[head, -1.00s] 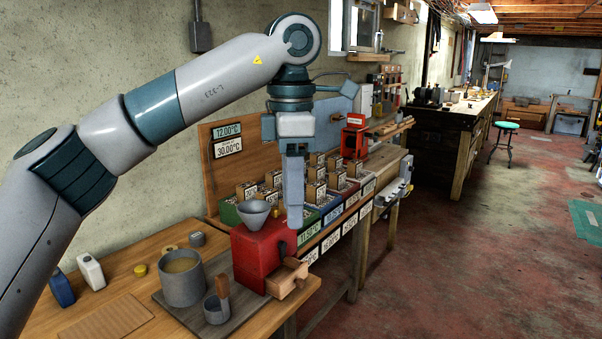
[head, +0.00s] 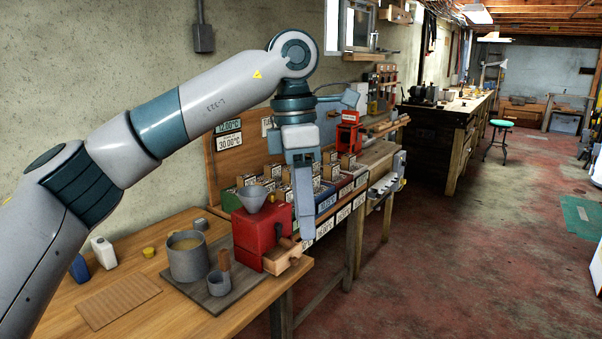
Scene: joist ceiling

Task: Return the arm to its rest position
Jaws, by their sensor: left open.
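My left arm comes in from the left, bent at a high elbow, with its wrist pointing down. My left gripper (head: 304,212) hangs down in front of the coloured bins, beside the red grinder box. It shows edge-on, with its jaws open and nothing visible between them. Its tip overlaps the bench's front edge in the picture; I cannot tell whether it touches anything. My right gripper is out of view.
A red box (head: 254,236) with a grey funnel (head: 251,199) and wooden drawer (head: 283,257) stands close to the gripper. A grey pot (head: 187,262) and small cup (head: 219,284) sit on a slate board (head: 239,285).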

